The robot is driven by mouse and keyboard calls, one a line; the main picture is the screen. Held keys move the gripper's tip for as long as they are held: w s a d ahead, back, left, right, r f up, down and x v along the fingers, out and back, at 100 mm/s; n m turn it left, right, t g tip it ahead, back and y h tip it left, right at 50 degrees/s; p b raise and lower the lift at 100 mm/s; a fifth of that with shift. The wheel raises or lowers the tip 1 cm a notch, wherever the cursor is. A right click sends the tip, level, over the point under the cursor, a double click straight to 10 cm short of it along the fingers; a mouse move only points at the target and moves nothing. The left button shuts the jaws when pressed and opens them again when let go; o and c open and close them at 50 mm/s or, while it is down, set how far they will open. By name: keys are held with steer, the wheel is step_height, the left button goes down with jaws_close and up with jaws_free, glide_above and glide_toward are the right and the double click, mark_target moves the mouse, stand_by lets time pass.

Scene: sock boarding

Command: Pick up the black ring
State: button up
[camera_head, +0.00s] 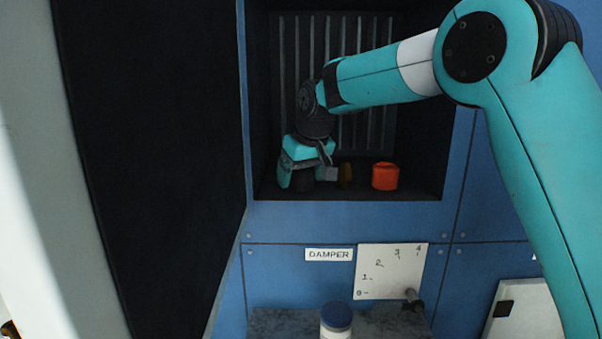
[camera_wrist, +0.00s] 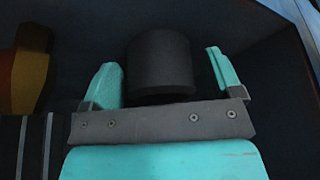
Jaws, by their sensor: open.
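The black ring (camera_wrist: 160,62) looks like a short, dark, upright cylinder in the wrist view. Only its side shows, so I cannot see a hole in it. In the head view it is a dark shape (camera_head: 300,173) low in the open chamber, partly hidden by my gripper. My gripper (camera_head: 306,177) reaches down into the chamber, at its left side. In the wrist view, my gripper (camera_wrist: 165,75) is open, with one teal finger on each side of the ring. A gap shows on the right; on the left the finger looks close, and I cannot tell if it touches.
A brass-coloured piece (camera_head: 346,176) and an orange-red piece (camera_head: 385,176) stand right of my gripper on the chamber floor. The chamber's side walls and ribbed back are close. A dark door panel (camera_head: 150,150) stands at the left. A white-bodied, blue-lidded jar (camera_head: 336,318) is below.

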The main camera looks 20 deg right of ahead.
steer(key=c, duration=1)
